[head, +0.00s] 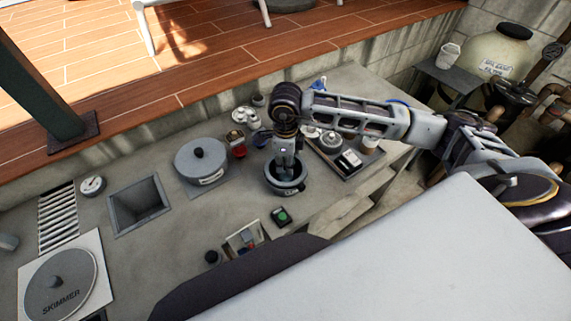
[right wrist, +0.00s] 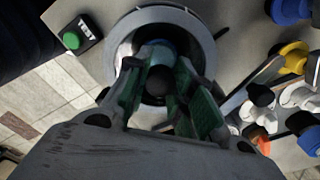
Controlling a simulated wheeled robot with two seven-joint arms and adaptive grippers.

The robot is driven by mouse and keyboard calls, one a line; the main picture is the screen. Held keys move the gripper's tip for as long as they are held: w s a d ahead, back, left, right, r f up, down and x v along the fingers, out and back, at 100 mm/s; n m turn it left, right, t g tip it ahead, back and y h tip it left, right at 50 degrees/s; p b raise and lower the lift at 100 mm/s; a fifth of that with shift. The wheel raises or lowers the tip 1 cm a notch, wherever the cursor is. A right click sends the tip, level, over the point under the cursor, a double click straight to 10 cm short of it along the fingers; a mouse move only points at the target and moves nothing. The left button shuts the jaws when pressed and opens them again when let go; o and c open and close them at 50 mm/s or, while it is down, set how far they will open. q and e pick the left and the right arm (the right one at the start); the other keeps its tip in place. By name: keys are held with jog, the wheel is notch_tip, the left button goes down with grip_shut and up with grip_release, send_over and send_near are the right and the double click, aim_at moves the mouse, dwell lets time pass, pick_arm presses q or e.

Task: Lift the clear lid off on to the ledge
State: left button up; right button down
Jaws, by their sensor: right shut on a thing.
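My right gripper (head: 286,168) reaches down into a round grey-rimmed strainer housing (head: 287,190) on the concrete ledge (head: 150,152). In the right wrist view its green-padded fingers (right wrist: 163,88) are shut on the dark knob (right wrist: 160,80) of the clear lid. The lid itself is see-through and hard to make out. Its pane lies inside the grey ring (right wrist: 197,25), and something bluish shows through it. I cannot tell whether the lid is seated or slightly raised. My left gripper is not in view.
A round grey lidded pot (head: 200,160) stands left of the housing, with a red-capped item (head: 238,147) between. A green TEST button (head: 281,216) is in front. A tray of parts (head: 348,160) is to the right. A square opening (head: 137,205) lies farther left.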

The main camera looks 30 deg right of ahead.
jog(key=shift+r+b, duration=0.85)
jog(key=shift+r, duration=4.05)
jog(key=shift+w+r, duration=0.1)
jog(key=shift+w, duration=0.05)
